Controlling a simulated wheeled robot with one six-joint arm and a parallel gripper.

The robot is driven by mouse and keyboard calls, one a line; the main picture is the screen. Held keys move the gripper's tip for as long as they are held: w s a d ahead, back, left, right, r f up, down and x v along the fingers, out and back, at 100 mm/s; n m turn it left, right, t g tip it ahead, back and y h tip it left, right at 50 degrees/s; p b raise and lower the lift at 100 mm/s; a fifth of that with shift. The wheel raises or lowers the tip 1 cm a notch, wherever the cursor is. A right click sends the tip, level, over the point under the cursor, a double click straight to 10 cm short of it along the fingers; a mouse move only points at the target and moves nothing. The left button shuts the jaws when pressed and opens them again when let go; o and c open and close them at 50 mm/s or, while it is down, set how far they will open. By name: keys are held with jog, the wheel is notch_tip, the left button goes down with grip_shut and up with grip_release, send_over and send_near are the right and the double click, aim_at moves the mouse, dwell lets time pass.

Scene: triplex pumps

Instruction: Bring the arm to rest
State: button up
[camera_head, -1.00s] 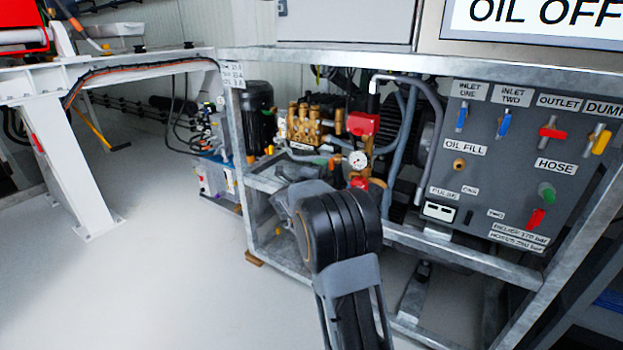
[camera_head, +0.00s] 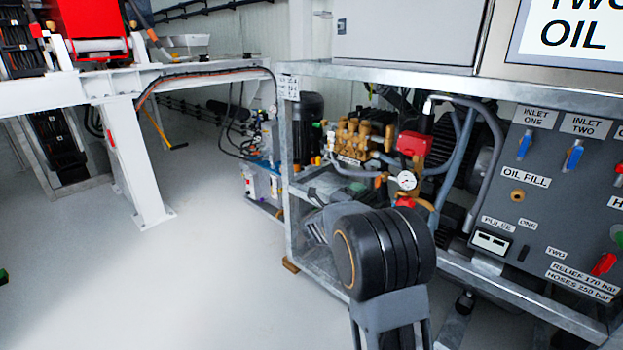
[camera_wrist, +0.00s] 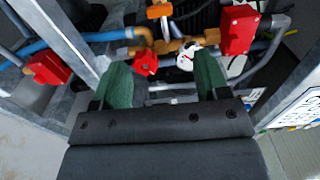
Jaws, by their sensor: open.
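My gripper (camera_wrist: 160,68) shows in the wrist view as two green fingers set well apart, with nothing held between them. Beyond the fingers are the pump's brass pipes, a pressure gauge (camera_wrist: 186,60) and a red block (camera_wrist: 240,30). No contact with them can be made out. In the head view my arm's dark links stand in front of the pump frame's lower part. The gripper itself is hidden there behind the arm.
The galvanised pump frame (camera_head: 420,82) holds the brass pump (camera_head: 352,140) and the grey valve panel (camera_head: 545,200). A white steel stand (camera_head: 135,160) is at the left. Grey floor (camera_head: 210,265) is clear between them. A red valve (camera_wrist: 50,68) is left of the fingers.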

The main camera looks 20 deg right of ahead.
jog(key=shift+r, duration=0.1)
jog(key=s+a+r+n+t+y+p, duration=0.1)
jog(key=a+r+n+t+y+p, duration=0.2)
jog(key=a+r+n+y+p, duration=0.6)
jog(key=s+a+r+n+t+y+p, duration=0.1)
jog(key=a+r+n+t+y+p, duration=0.1)
jog(key=a+r+n+y+p, duration=0.7)
jog(key=s+a+r+n+g+h+p, duration=0.1)
jog(key=s+a+r+n+g+p, duration=0.15)
jog(key=s+r+n+p, duration=0.6)
jog(key=s+r+n+g+p, duration=0.2)
jog(key=s+r+g+p, duration=0.1)
jog(key=s+p, duration=0.3)
jog(key=s+d+r+n+g+h+p, duration=0.1)
jog(key=s+r+n+g+p, duration=0.1)
jog(key=s+p, duration=0.4)
jog(key=s+r+g, duration=0.1)
jog(key=s+g, duration=0.1)
jog(key=s, duration=0.2)
jog(key=shift+s, duration=0.3)
